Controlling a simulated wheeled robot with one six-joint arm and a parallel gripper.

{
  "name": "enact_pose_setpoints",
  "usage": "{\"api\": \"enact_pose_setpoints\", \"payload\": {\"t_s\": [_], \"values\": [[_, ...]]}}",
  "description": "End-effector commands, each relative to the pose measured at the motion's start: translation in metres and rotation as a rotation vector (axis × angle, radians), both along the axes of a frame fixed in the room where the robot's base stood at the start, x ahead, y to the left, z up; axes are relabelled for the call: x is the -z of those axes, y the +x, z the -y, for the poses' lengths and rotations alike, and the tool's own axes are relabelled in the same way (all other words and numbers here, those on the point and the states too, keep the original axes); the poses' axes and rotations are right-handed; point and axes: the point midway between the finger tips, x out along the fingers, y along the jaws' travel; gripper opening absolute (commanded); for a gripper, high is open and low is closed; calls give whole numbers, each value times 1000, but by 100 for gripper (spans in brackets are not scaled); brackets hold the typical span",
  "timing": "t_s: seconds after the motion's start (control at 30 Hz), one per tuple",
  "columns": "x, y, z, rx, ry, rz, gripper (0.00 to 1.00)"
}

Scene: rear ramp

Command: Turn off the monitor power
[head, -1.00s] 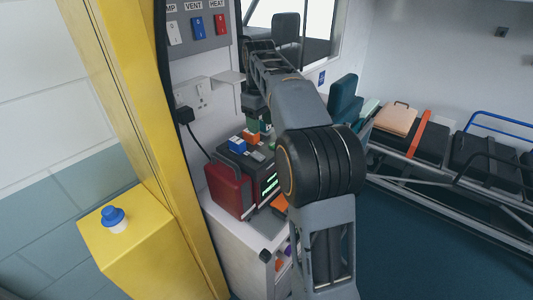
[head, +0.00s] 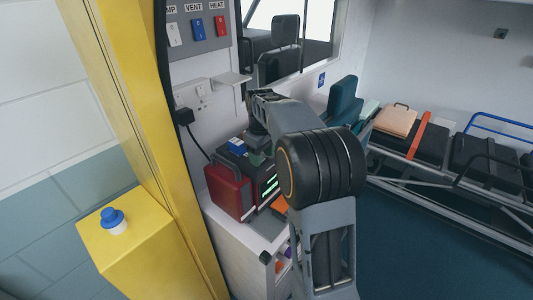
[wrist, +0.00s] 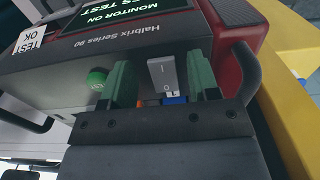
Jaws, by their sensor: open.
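The monitor (head: 228,190) is a red and black box with a carry handle, standing on a white cabinet. Its lit screen (wrist: 108,16) in the wrist view reads "MONITOR ON". A grey rocker switch (wrist: 162,74) marked I and O is on the monitor. A round green button (wrist: 97,79) is beside it. My gripper (wrist: 161,80) is open, with one green finger on each side of the rocker switch. I cannot tell whether they touch it. In the head view my gripper (head: 260,156) is low over the monitor's top, partly hidden by my arm.
A blue block (head: 237,145) is at the monitor's top. A wall socket with a black plug (head: 184,116) and cable is behind it. A switch panel (head: 197,30) is above. A yellow post (head: 150,130) stands left. A stretcher (head: 440,150) is at right; floor between is clear.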

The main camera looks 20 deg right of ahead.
Motion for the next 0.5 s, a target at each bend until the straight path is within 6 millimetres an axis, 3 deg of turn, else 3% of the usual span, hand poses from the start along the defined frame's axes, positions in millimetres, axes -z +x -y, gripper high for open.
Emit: {"api": "enact_pose_setpoints", "payload": {"t_s": [0.13, 0.5], "values": [[0, 0, 0, 0, 0, 0, 54], [0, 0, 0, 0, 0, 0, 19]]}}
